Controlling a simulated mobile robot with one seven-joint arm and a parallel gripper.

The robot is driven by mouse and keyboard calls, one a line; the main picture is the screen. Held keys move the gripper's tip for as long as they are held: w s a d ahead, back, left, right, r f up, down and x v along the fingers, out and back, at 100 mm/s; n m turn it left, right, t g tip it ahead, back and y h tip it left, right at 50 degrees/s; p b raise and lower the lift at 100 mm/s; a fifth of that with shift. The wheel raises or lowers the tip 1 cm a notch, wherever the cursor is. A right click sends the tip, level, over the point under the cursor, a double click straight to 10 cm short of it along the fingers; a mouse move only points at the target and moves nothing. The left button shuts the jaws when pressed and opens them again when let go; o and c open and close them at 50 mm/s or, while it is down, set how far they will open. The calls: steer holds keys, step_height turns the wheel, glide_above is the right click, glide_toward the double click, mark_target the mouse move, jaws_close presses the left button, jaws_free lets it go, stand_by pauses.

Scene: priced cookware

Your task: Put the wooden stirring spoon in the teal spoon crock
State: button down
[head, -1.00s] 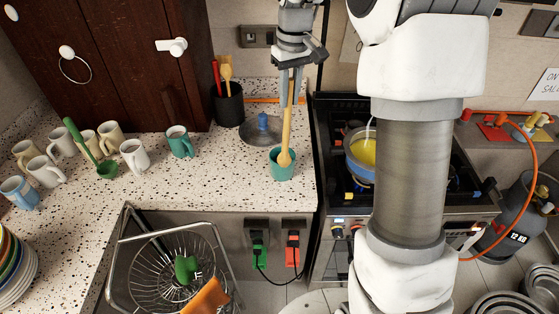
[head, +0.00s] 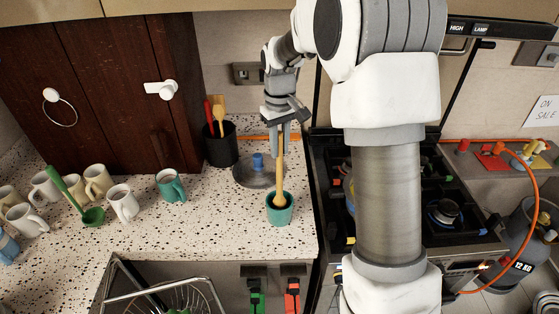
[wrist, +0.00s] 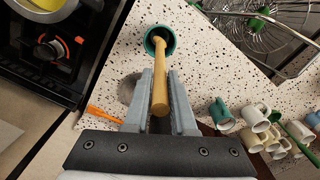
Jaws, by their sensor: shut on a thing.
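The wooden stirring spoon (head: 281,180) hangs nearly upright, its bowl end down at the mouth of the teal spoon crock (head: 280,215). My gripper (head: 280,153) is shut on the spoon's handle above the crock. In the wrist view the spoon (wrist: 160,95) runs between the two fingers, and its far end lies within the round opening of the crock (wrist: 150,48). How deep the spoon's end sits in the crock I cannot tell. The crock stands upright on the speckled counter (head: 225,235).
A grey lid with a blue knob (head: 258,162) lies behind the crock. A black holder (head: 221,150) with utensils stands behind left. A teal mug (head: 171,187), several pale mugs and a green ladle (head: 93,216) are left. The stove (head: 440,185) is right of the counter edge.

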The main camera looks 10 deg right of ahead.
mark_target(280, 175)
steer(key=shift+f, duration=1.85)
steer(key=shift+f, duration=0.25)
steer(key=c, duration=0.7)
jaws_free()
steer(key=shift+r, duration=0.1)
steer(key=shift+c, duration=0.2)
steer(key=shift+r, duration=0.1)
